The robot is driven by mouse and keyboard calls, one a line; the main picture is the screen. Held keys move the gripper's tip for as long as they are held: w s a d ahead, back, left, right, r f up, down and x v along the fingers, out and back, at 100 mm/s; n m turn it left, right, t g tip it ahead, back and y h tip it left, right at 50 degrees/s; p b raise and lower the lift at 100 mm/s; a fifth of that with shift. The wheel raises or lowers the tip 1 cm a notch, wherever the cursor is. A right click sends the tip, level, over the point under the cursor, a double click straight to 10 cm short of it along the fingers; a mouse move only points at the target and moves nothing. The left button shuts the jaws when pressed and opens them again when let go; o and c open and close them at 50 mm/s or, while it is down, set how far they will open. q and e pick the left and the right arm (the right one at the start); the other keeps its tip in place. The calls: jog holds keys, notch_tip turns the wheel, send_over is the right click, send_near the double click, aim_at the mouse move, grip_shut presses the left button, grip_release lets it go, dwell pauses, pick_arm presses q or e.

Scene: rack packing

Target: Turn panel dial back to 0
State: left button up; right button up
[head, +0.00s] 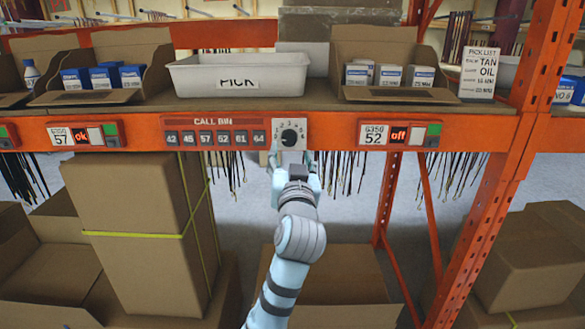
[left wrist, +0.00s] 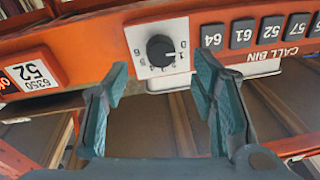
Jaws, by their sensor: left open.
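The panel dial is a black round knob (head: 289,136) on a white square plate (head: 277,125) with printed numbers, fixed to the orange shelf beam. In the left wrist view, which is upside down, the knob (left wrist: 160,50) has a white pointer mark toward the right, apparently near the 1. My left gripper (head: 291,158) is just below and in front of the dial in the head view. Its two teal fingers (left wrist: 160,82) are open, one on each side of the knob, with nothing between them. I cannot tell the exact gap to the plate. My right gripper is not in view.
Displays read "ok" (head: 81,135) and "off" (head: 398,135). A white PICK bin (head: 240,74) stands above. A tall carton (head: 135,235) and an orange upright (head: 540,80) flank the space.

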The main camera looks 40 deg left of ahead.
pick_arm(q)
jog(key=v, duration=0.6)
